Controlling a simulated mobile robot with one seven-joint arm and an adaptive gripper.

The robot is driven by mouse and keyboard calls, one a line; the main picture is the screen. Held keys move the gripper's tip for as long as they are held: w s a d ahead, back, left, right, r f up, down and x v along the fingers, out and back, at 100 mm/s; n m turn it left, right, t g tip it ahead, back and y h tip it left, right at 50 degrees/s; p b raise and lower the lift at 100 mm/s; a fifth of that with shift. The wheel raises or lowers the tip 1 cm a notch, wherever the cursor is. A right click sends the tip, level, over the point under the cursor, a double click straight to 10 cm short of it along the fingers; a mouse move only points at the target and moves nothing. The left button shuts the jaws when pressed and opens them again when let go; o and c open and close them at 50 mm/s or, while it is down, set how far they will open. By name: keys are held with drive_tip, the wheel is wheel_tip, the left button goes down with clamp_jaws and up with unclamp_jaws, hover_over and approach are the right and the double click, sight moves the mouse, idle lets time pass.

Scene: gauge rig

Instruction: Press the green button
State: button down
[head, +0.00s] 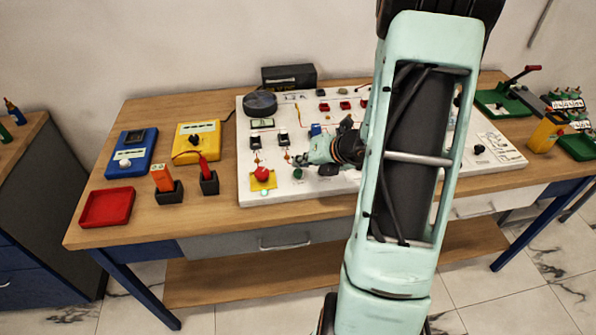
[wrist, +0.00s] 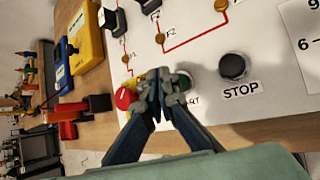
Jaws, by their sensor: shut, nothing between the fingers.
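The green button (head: 298,174) sits near the front edge of the white panel (head: 288,190). In the wrist view the green button (wrist: 184,80) shows only in part behind my fingers, with a partly covered label below it. My gripper (head: 299,160) is shut and empty, above the panel close to the green button. In the wrist view my gripper's fingertips (wrist: 162,92) overlap the left side of the button. I cannot tell whether they touch it.
A red mushroom button (head: 262,173) on a yellow base is left of the green button. A black STOP button (wrist: 232,66) is on its other side. Blue (head: 131,152) and yellow (head: 196,142) meters, holders and a red tray (head: 107,207) stand left on the wooden table.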

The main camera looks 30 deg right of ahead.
sight(300, 173)
drive_tip(key=shift+f, duration=0.1)
idle(0.6)
drive_tip(key=shift+f+b, duration=0.35)
drive_tip(key=shift+b, duration=0.05)
drive_tip(key=shift+f+b, duration=0.5)
drive_tip(key=shift+f, duration=0.05)
idle(0.5)
drive_tip(key=shift+r, duration=0.15)
drive_tip(key=shift+r+p, duration=0.85)
wheel_tip(300, 173, up, 5)
drive_tip(key=p, duration=0.4)
drive_tip(key=shift+p, duration=0.35)
idle(0.4)
